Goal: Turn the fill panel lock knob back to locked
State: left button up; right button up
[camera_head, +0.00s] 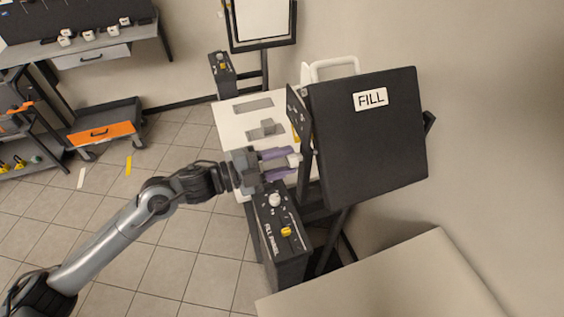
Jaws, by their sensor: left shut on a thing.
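The fill panel (370,145) is a large black panel with a white "FILL" label, tilted on its stand at the centre right. A dark bracket (297,112) runs along its left side. A small pale knob (294,160) sits at this side of the mount, and I take it to be the lock knob. My left gripper (286,163), with purple-grey fingers, reaches in from the left and is shut on this knob. The fingers partly hide it, and I cannot read its turn angle. My right gripper is out of view.
A black control box (285,255) marked "FILL PANEL" stands just below my gripper, with a white knob (274,200) and a yellow knob (286,231). A white table (232,115) is behind. An orange-drawer cart (103,133) stands far left. Tiled floor (150,240) is open at lower left.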

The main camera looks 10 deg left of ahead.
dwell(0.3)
pick_arm(q)
jog(key=o, duration=1.1)
jog(key=shift+c, duration=0.2)
jog(key=shift+a, duration=0.15)
jog(key=v, duration=1)
jog(key=shift+s+a+b, duration=0.2)
jog(key=shift+a+b, duration=0.05)
jog(key=shift+b, duration=0.1)
